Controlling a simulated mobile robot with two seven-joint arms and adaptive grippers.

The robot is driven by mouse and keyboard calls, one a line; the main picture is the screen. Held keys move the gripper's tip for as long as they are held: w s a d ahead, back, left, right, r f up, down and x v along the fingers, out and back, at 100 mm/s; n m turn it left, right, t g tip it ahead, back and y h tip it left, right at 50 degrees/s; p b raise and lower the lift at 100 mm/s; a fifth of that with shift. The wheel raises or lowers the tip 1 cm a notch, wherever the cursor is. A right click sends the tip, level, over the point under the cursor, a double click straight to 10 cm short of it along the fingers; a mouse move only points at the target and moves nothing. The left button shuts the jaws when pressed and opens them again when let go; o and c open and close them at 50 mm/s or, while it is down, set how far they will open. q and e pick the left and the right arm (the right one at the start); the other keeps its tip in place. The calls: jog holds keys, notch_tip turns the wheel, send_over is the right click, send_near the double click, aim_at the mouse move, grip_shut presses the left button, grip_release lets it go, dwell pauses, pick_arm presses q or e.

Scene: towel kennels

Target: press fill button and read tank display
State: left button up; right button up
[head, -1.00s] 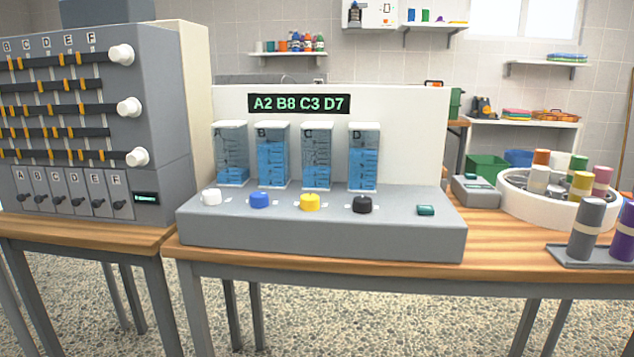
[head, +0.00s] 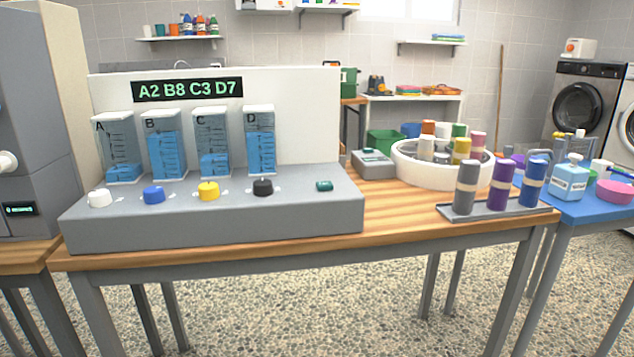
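The tank display (head: 188,90) on the white back panel reads "A2 B8 C3 D7" in green on black. Below it stand tank A (head: 119,148), tank B (head: 164,146), tank C (head: 212,143) and tank D (head: 260,141), each holding blue liquid; A and C are low, B and D fuller. On the grey console (head: 215,220) are a white knob (head: 99,198), a blue knob (head: 154,195), a yellow knob (head: 208,191), a black knob (head: 263,187) and a small green button (head: 324,186). Neither of my grippers is in view.
Right of the console are a small grey device (head: 373,164), a white round carousel (head: 440,175) of coloured cylinders, and a grey tray (head: 500,211) with three cylinders. A blue table (head: 600,208) with bottles stands at right. A grey cabinet (head: 40,110) is at left.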

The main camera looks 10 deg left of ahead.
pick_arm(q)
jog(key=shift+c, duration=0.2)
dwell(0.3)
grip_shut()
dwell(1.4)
